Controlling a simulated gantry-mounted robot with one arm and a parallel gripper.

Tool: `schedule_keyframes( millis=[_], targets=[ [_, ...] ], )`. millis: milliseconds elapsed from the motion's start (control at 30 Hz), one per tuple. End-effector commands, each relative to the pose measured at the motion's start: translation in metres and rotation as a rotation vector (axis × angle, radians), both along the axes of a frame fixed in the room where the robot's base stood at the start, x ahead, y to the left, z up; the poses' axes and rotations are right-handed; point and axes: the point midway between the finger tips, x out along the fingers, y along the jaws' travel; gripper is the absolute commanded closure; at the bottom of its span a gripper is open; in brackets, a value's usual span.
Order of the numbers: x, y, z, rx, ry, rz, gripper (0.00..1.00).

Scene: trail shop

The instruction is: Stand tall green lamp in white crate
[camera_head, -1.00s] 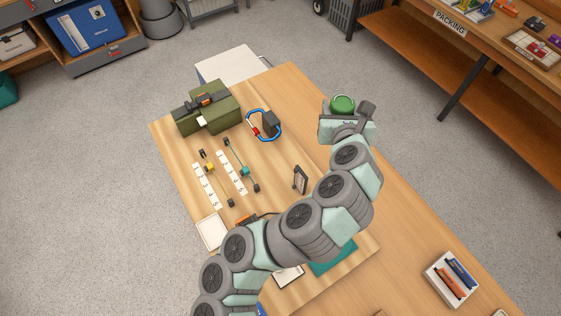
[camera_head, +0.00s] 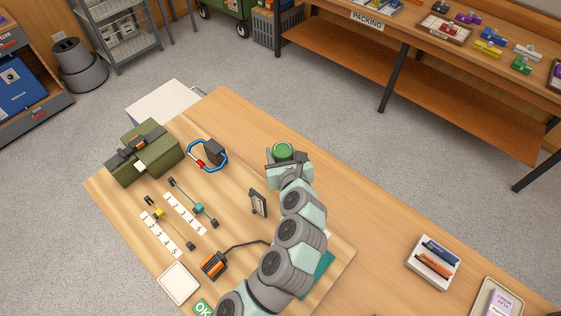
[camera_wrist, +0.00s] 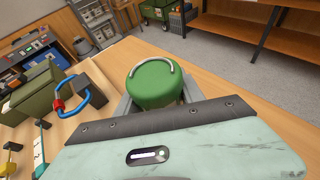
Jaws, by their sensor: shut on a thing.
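The green lamp (camera_head: 284,151) has a round green top with a pale wire handle. It shows upright between the jaws in the wrist view (camera_wrist: 154,84); its lower part is hidden, so its height off the table cannot be told. My gripper (camera_head: 288,168) is shut on the lamp, over the table's far right side. A white open crate (camera_head: 429,279) sits at the right of the table, well apart from my gripper. A blue and an orange item lie in it.
A pale tray (camera_head: 520,311) with a purple-printed card lies beyond the crate. An olive case (camera_head: 160,157), a blue ring (camera_head: 190,149), a small dark frame (camera_head: 258,203) and numbered strips stand left of my arm. Bare wood (camera_head: 365,220) lies between my gripper and the crate.

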Motion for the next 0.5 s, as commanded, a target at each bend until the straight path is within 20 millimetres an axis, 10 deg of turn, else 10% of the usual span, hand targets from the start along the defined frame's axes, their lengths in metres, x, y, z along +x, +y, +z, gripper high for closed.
schedule_keyframes(
  millis=[500],
  targets=[
    [0.000, -0.001, -0.038, 0.001, -0.004, -0.002, 1.00]
  ],
)
